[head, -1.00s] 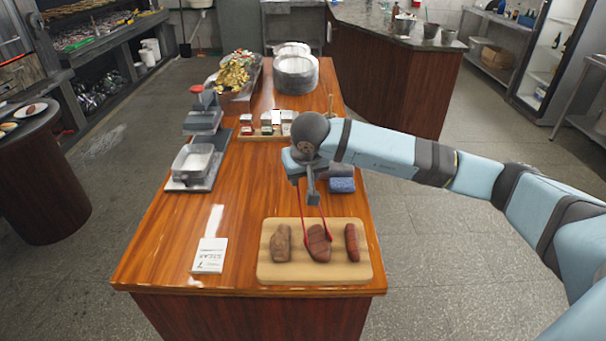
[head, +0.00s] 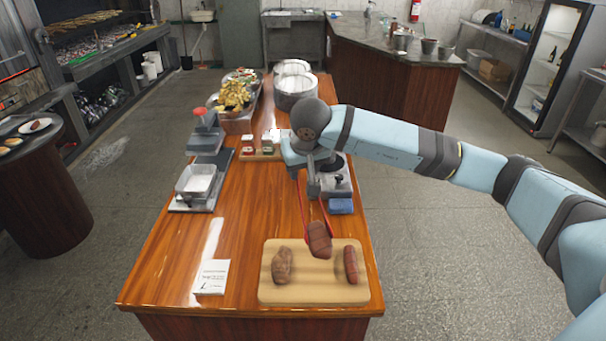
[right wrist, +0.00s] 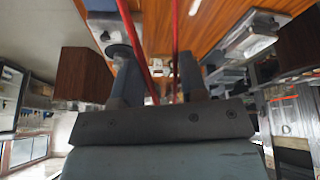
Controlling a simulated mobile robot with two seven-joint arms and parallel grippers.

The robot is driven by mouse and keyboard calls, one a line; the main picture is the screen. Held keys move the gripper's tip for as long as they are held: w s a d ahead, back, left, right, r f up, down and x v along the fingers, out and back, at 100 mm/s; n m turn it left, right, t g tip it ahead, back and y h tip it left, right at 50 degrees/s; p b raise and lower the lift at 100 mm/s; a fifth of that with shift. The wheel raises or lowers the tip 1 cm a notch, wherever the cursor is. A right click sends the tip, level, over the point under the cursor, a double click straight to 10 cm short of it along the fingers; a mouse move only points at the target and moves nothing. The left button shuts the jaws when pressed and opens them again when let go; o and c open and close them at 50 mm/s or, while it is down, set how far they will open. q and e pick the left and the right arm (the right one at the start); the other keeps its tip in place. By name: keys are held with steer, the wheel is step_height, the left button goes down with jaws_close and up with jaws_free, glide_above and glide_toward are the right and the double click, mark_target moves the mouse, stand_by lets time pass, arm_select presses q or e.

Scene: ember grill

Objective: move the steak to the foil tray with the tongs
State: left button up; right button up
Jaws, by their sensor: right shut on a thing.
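My right gripper (head: 314,188) is shut on the red tongs (head: 326,212), which hang down from it. The tongs' arms also run up through the right wrist view (right wrist: 175,45). The brown steak (head: 319,240) is between the tong tips, over the far edge of the wooden cutting board (head: 312,292), and appears lifted off it. My left gripper is not in view.
A brown piece of meat (head: 282,266) and a reddish sausage-like piece (head: 350,265) lie on the board. A white card (head: 211,277) lies left of it. A blue folded cloth (head: 341,206) is near the gripper. The table between board and tray is clear.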

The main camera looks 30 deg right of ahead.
step_height(320, 180, up, 3)
steer(key=shift+f+p, duration=0.1)
steer(key=shift+p, duration=0.35)
steer(key=s+a+f, duration=0.1)
steer(key=s+a, duration=0.1)
steer(key=s, duration=0.1)
steer(key=s+a+f+n+p, duration=0.1)
steer(key=s+a, duration=0.2)
steer(key=s+a+f+n+p, duration=0.1)
steer(key=s+a, duration=0.2)
steer(key=s, duration=0.1)
steer(key=shift+s+a+y, duration=0.1)
steer(key=shift+a+y, duration=0.15)
steer(key=shift+y, duration=0.15)
steer(key=shift+s+a+f, duration=0.1)
steer(key=shift+s+a, duration=0.15)
steer(key=shift+s, duration=0.15)
